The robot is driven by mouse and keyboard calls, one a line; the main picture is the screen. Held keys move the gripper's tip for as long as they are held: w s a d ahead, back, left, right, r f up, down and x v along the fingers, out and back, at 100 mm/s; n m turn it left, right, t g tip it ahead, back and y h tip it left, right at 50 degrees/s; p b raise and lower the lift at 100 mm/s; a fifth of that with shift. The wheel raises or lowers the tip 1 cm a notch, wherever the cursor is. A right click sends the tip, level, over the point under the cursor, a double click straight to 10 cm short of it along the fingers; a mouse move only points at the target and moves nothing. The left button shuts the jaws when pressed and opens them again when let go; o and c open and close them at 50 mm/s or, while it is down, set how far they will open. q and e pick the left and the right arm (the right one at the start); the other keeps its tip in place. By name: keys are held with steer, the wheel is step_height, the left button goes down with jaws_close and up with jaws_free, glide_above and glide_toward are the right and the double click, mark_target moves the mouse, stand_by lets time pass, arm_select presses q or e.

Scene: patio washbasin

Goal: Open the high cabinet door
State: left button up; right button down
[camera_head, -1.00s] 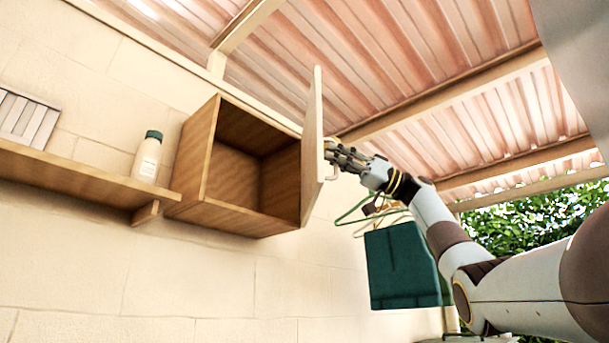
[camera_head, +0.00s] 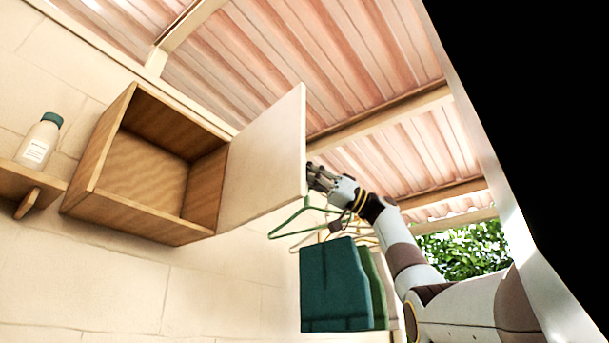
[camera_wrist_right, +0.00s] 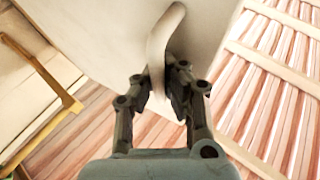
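The high cabinet (camera_head: 112,192) is a wooden box on the wall, at the left in the head view. Its pale door (camera_head: 262,160) stands swung wide open, hinged at the box's right side, and the empty interior shows. My right gripper (camera_head: 318,178) is at the door's free edge, partly hidden behind the door. In the right wrist view, the curved door handle (camera_wrist_right: 160,45) lies between the two fingers of my right gripper (camera_wrist_right: 160,80), which appear closed around it. My left gripper is in neither view.
A green-capped bottle (camera_head: 38,142) stands on the wooden shelf (camera_head: 18,184) left of the cabinet. Green cloths (camera_head: 333,285) hang on hangers (camera_head: 300,222) below the door and close to my right arm. A corrugated roof is overhead.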

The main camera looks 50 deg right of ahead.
stand_by(0.3)
steer(key=c, duration=1.6)
jaws_free()
steer(key=shift+c, duration=0.2)
steer(key=v, duration=1.2)
steer(key=shift+d, duration=0.1)
